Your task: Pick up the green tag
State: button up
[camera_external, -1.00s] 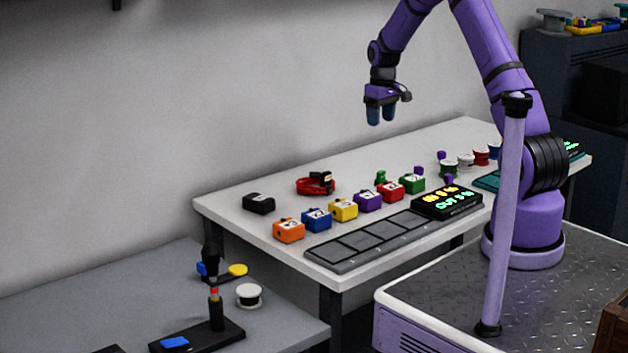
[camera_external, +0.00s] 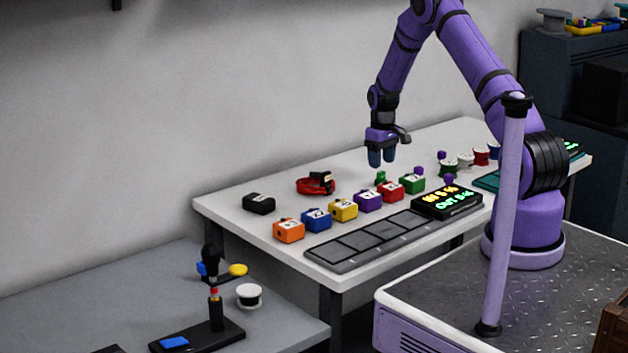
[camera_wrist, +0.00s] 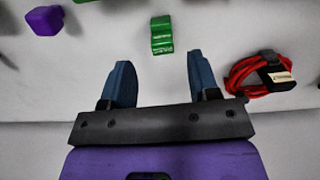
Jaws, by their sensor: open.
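The green tag (camera_external: 380,177) is a small upright green piece on the white table, behind the row of coloured blocks. In the wrist view the green tag (camera_wrist: 161,36) shows pale marks and lies ahead of the gap between my fingers, roughly centred. My gripper (camera_external: 381,158) points down above the table, just above the tag in the external view. Its two blue fingers (camera_wrist: 160,72) are apart with nothing between them.
Coloured blocks, including a purple block (camera_external: 368,201) and a green block (camera_external: 412,183), stand in a row in front. A red cable bundle (camera_external: 316,184) lies left of the tag, a purple cube (camera_wrist: 45,20) on its other side. A dark tray (camera_external: 372,240) lies along the front edge.

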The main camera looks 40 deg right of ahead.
aim_at(381, 172)
notch_tip(381, 172, down, 5)
jog(key=shift+s+a+r, duration=0.15)
jog(key=c, duration=1)
